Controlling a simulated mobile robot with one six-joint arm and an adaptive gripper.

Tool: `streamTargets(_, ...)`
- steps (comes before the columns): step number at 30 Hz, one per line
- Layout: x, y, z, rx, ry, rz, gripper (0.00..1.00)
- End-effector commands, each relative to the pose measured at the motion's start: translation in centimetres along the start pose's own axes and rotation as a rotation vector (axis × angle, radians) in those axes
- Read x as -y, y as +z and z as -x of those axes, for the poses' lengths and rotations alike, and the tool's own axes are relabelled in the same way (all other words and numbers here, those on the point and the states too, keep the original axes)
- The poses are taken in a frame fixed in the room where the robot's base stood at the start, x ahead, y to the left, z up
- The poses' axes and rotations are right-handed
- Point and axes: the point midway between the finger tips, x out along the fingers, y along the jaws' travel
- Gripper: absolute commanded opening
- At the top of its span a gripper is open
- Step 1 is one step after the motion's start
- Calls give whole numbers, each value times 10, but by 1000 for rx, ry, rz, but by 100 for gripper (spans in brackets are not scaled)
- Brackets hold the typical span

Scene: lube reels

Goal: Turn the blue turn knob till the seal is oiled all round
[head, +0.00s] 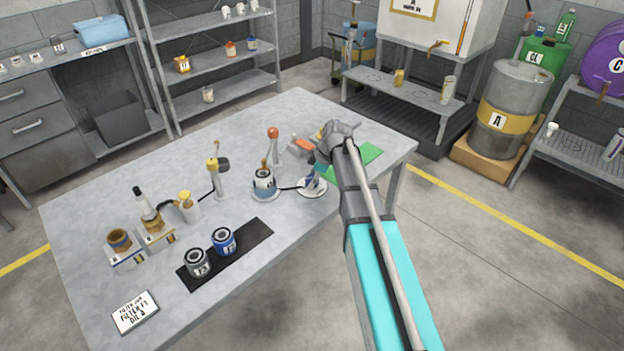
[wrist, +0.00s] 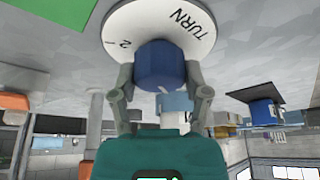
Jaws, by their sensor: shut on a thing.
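The blue turn knob (wrist: 161,66) stands on a round white dial (wrist: 190,44) lettered TURN, with numerals near its edge. My gripper (wrist: 162,78) has one finger on each side of the knob and is shut on it. In the head view my gripper (head: 325,158) reaches down over the dial (head: 313,191) near the table's right side, and hides part of the knob. A dark cable runs from the dial to a white and blue can (head: 264,181) with a brown top on a round base. I cannot make out the seal or any oil on it.
A green mat (head: 362,158) lies just beyond my gripper. An orange-topped post (head: 273,142) and a grey block with an orange top (head: 302,146) stand close by. Two small cans sit on a black strip (head: 262,237). The table's front right is bare.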

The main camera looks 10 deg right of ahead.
Motion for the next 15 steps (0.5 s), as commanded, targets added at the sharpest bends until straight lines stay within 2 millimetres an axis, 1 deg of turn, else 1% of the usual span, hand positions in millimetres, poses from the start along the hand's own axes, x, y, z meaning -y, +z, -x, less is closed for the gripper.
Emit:
streamTargets(1,0,0,0,0,0,0,28)
streamTargets(3,0,0,0,0,0,0,15)
streamTargets(4,0,0,0,0,0,0,13)
streamTargets(15,1,0,0,1,17,-42,13)
